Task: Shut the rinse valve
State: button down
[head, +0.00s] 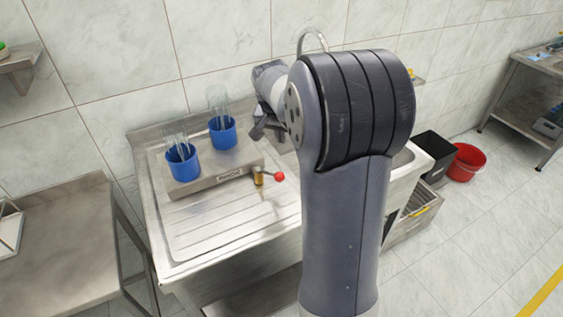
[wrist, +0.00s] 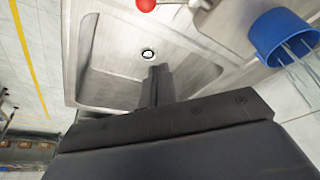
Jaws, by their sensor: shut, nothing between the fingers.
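The rinse valve in the head view has a brass body (head: 259,178) on the front of a grey metal rinser block (head: 205,186). Its lever ends in a red ball (head: 279,177) and points to the right. The red ball (wrist: 146,5) also shows at the top edge of the wrist view. My gripper (head: 258,131) is above and behind the valve in the head view, apart from it. In the wrist view my gripper (wrist: 158,72) is shut and empty, over the sink basin. My arm hides part of the sink in the head view.
Two blue cups (head: 182,163) (head: 223,134) holding clear tubes stand on the block. The ribbed drainboard (head: 230,222) is clear in front. The sink basin (wrist: 110,75) has a drain (wrist: 148,54). A red bucket (head: 466,163) and black bin (head: 436,150) stand at right.

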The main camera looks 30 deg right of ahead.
notch_tip(320, 180, down, 10)
jog(key=p, duration=0.3)
jog(key=shift+s+a, duration=0.15)
jog(key=shift+s, duration=0.1)
